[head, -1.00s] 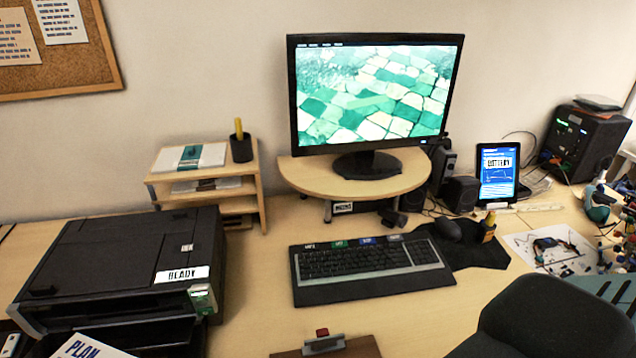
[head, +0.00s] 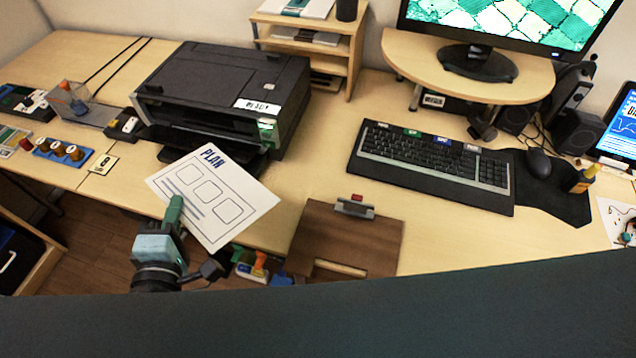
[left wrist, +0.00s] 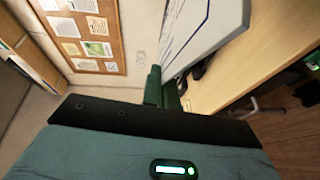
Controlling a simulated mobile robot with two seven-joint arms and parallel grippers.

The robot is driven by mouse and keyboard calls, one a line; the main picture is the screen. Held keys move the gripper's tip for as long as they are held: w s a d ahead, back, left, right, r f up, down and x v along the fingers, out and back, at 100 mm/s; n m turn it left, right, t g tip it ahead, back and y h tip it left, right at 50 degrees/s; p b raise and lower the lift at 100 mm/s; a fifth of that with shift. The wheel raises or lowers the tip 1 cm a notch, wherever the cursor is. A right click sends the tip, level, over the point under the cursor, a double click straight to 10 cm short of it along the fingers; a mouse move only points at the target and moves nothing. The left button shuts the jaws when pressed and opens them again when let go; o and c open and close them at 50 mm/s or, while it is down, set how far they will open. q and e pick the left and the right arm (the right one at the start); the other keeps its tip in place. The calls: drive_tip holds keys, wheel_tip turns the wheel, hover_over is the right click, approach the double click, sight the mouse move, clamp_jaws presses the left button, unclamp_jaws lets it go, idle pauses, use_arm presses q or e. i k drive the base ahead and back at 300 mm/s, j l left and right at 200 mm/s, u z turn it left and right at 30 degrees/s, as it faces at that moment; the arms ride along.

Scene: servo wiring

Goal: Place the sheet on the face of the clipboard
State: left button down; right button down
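The white sheet (head: 230,197) headed "PLAN" lies in front of the black printer, reaching over the table's front edge. My left gripper (head: 174,212) has its green fingers shut on the sheet's near left edge. In the left wrist view the sheet (left wrist: 205,30) extends away from the green fingers (left wrist: 162,88), showing its edge and some dark lines. The brown clipboard (head: 345,236), with a grey and red clip at its far end, lies at the table's front edge, right of the sheet and apart from it. Its face is bare. My right gripper is out of view.
The printer (head: 228,85) stands behind the sheet. A keyboard (head: 435,160) lies behind and right of the clipboard. Coloured items (head: 255,266) sit below the table edge between gripper and clipboard. Bare table (head: 290,185) separates sheet and clipboard.

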sight(344, 248)
drive_tip(key=k+l, duration=0.15)
drive_tip(key=l, duration=0.25)
drive_tip(key=k+l, duration=0.2)
drive_tip(key=l, duration=0.15)
drive_tip(key=k+l, duration=0.15)
drive_tip(key=l, duration=0.25)
drive_tip(key=k+l, duration=0.15)
drive_tip(key=l, duration=0.25)
drive_tip(key=k+l, duration=0.2)
drive_tip(key=l, duration=0.15)
drive_tip(key=k+l, duration=0.15)
drive_tip(key=l, duration=0.25)
drive_tip(key=u, duration=0.05)
